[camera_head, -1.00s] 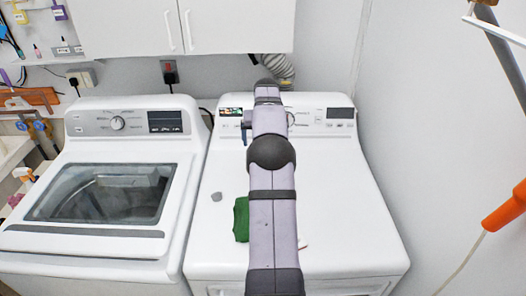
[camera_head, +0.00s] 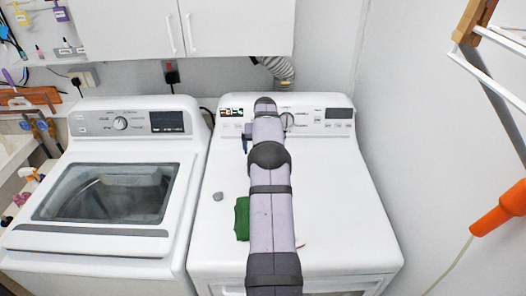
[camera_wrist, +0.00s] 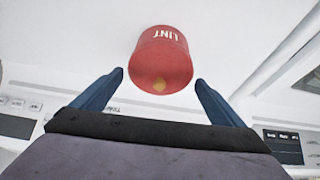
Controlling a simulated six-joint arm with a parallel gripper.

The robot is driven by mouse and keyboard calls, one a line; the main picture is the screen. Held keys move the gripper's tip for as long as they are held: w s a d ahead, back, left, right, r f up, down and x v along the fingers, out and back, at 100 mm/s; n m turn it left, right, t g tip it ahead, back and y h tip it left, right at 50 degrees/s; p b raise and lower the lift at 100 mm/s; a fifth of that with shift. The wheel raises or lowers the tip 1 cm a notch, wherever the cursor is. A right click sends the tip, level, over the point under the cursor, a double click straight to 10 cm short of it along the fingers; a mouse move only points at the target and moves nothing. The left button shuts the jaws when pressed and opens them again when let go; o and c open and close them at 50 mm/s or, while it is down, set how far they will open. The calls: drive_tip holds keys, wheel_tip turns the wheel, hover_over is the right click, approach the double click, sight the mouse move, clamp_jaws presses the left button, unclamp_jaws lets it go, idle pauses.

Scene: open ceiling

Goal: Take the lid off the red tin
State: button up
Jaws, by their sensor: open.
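The red tin (camera_wrist: 160,45) with "LINT" in white letters shows in the wrist view, the lettering upside down there. Its lid (camera_wrist: 160,72) is a red round face with a small yellowish spot, turned toward the camera. My gripper (camera_wrist: 159,78) is open, with one blue finger on each side of the lid and visible gaps on both sides. How far the fingertips are from the tin in depth I cannot tell. In the head view my arm hides the tin, and only a bit of blue finger (camera_head: 247,131) shows left of the arm.
A green cloth (camera_head: 242,218) and a small grey lump (camera_head: 218,196) lie on the white right-hand machine (camera_head: 345,205), left of my arm. The control panel (camera_head: 325,120) stands at the back, and a wall cabinet (camera_head: 235,25) hangs above.

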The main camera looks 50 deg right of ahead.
drive_tip(key=shift+s+a, duration=0.1)
drive_tip(key=shift+s, duration=0.05)
drive_tip(key=c, duration=1.8)
drive_tip(key=shift+a, duration=0.1)
drive_tip(key=c, duration=0.5)
drive_tip(key=shift+s+f, duration=0.15)
clamp_jaws()
drive_tip(key=shift+r+b, duration=0.3)
drive_tip(key=shift+b, duration=0.1)
drive_tip(key=r, duration=0.8)
drive_tip(key=shift+w+d+b, duration=0.2)
drive_tip(key=shift+w+b, duration=0.1)
drive_tip(key=shift+b, duration=0.05)
drive_tip(key=shift+r+p, duration=0.35)
drive_tip(key=shift+r, duration=0.55)
